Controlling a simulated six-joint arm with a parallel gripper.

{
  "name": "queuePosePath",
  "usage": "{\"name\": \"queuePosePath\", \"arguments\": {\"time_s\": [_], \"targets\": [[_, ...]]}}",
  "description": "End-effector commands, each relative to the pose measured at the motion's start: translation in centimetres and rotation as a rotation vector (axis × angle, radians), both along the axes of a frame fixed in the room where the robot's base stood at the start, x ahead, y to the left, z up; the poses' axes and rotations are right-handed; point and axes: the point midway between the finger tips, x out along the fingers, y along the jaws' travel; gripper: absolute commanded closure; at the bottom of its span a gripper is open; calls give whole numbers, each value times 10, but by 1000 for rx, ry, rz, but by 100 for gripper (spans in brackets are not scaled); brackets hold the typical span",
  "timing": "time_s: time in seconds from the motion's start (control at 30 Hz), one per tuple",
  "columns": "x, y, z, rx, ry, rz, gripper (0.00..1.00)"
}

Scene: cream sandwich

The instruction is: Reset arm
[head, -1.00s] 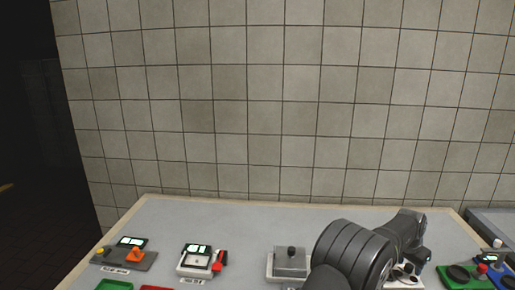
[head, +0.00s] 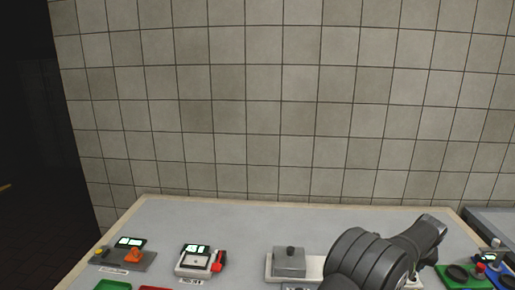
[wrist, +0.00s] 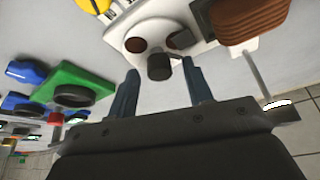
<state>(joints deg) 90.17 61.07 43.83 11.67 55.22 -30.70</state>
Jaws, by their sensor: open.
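In the wrist view my gripper (wrist: 160,67) is open, with its two blue fingers apart and nothing held between them. A black knob on a white device (wrist: 185,48) shows in line with the gap between the fingertips; I cannot tell how far it is from them. In the head view my dark grey arm reaches over the right part of the table (head: 235,225), and the gripper's fingers do not show there.
A grey lidded box (head: 289,263) stands left of my arm. A white device with a red lever (head: 218,260) and a grey one with an orange part (head: 134,255) stand further left. Green panels (head: 458,278) lie right. The table's back is clear.

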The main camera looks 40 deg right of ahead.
Motion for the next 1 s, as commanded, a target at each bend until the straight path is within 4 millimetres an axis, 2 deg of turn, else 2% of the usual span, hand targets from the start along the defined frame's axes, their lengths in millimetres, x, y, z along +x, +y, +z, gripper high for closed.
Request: {"name": "queuePosePath", "arguments": {"time_s": [0.23,0.3,0.5,1.0], "targets": [[-1,-1,0,-1,-1,151,54],[-2,2,11,-3,-1,151,54],[-6,7,23,-1,0,150,54],[-6,8,25,0,0,148,54]]}}
